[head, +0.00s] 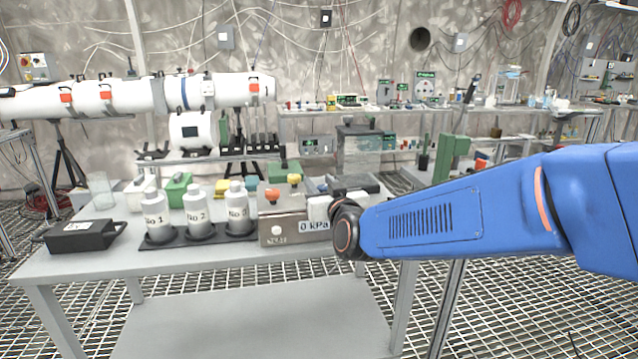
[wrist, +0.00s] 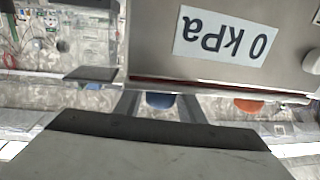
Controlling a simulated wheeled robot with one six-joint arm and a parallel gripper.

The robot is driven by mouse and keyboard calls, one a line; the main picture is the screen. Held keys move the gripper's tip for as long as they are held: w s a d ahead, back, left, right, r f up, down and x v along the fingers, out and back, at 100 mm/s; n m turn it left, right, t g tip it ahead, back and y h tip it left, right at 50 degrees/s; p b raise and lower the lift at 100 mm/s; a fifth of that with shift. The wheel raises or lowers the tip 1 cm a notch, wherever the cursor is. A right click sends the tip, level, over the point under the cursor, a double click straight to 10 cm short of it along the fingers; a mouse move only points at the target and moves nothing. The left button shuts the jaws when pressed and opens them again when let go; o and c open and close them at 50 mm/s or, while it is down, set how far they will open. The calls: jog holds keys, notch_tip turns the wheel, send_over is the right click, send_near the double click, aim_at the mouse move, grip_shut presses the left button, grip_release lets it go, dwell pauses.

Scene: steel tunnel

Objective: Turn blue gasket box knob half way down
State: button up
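The gasket box (head: 285,228) is a steel box with a "0 kPa" label on its front, on the near table. The box also fills the top of the wrist view (wrist: 150,50), upside down. The blue knob (wrist: 159,100) shows at its edge, partly hidden; in the head view my arm and gripper hide it. My gripper (wrist: 159,104) has its two grey fingers apart, one on each side of the blue knob. I cannot tell whether they touch it. In the head view my gripper's pale body (head: 318,208) is at the box's right end.
An orange knob (wrist: 248,105) is beside the blue one on the box. Bottles marked No 1 (head: 157,215), No 2 (head: 197,212) and another stand in a dark rack left of the box. A black case (head: 80,236) lies at the table's left. The table's front strip is clear.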

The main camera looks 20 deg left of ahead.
jog(key=shift+w+a, duration=0.3)
jog(key=shift+w, duration=0.1)
jog(key=c, duration=0.8)
jog(key=shift+m+t+h, duration=0.3)
jog(key=shift+h, duration=0.1)
jog(key=shift+w+d+f+m+t+h, duration=0.15)
jog(key=shift+m+t+h, duration=0.25)
jog(key=shift+m+h, duration=0.4)
jog(key=shift+w+d+r+m+t+h, duration=0.1)
jog(key=shift+d+m+t+h, duration=0.25)
jog(key=shift+h, duration=0.65)
jog(key=shift+w+d+f+m+t+h, duration=0.1)
jog(key=shift+m+t+h, duration=0.35)
jog(key=shift+m+h, duration=0.4)
jog(key=shift+d+m+t+h, duration=0.1)
jog(key=shift+d+m+h, duration=0.15)
jog(key=shift+m+h, duration=0.5)
jog(key=shift+d+m+t+h, duration=0.1)
jog(key=shift+d+m+h, duration=0.15)
jog(key=shift+h, duration=0.75)
jog(key=shift+d+m+t+h, duration=0.1)
jog(key=shift+d+m+h, duration=0.1)
jog(key=shift+m+h, duration=0.55)
